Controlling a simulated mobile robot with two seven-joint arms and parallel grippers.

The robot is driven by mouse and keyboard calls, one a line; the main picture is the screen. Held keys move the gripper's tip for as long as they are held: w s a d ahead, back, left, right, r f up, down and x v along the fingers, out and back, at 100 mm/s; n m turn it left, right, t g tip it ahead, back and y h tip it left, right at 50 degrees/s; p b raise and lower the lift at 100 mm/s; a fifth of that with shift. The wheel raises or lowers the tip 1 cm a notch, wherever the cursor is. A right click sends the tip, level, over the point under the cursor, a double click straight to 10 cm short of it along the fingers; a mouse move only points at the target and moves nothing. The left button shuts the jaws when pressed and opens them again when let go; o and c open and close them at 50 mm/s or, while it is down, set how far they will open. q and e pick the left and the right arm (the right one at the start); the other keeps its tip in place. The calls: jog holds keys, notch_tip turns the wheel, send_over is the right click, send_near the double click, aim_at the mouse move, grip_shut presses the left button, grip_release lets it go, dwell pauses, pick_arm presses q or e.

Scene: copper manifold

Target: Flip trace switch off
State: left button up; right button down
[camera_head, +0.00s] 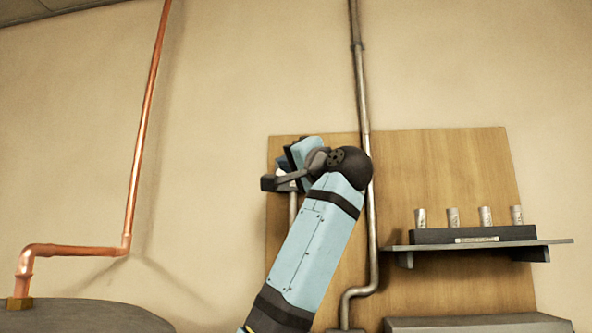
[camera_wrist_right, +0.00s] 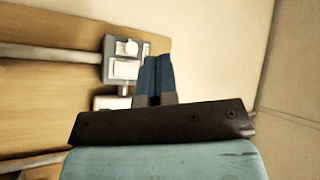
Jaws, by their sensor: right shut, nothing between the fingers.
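A grey switch box (camera_wrist_right: 122,45) with a white round knob or toggle and a white label plate is on the wooden board in the right wrist view. I cannot tell the switch's position. In the head view the box is largely hidden behind my right gripper (camera_head: 288,160). In the right wrist view my right gripper (camera_wrist_right: 156,62) has its blue fingers together and empty, just right of the box's edge. I cannot tell whether the fingertips touch the box. My left gripper is not in view.
A wooden board (camera_head: 440,170) on the wall carries a vertical grey conduit (camera_head: 361,90) close by my right wrist. A shelf (camera_head: 480,246) with several labelled cylinders (camera_head: 485,216) is at right. A copper pipe (camera_head: 133,190) rises at left from a rounded tank (camera_head: 80,315).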

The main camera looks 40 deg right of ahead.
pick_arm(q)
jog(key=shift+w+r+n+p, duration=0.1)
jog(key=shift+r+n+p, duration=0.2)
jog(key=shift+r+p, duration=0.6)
pick_arm(e)
jog(key=w+d+r, duration=0.1)
jog(key=w+d, duration=0.4)
jog(key=d, duration=0.1)
jog(key=shift+w+d, duration=0.2)
jog(key=shift+d, duration=0.2)
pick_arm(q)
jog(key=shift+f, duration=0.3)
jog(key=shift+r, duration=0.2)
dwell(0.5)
pick_arm(e)
jog(key=shift+w+d, duration=0.1)
jog(key=shift+d, duration=0.05)
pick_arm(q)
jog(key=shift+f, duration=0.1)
pick_arm(e)
jog(key=shift+w+d, duration=0.15)
jog(key=shift+d, duration=0.05)
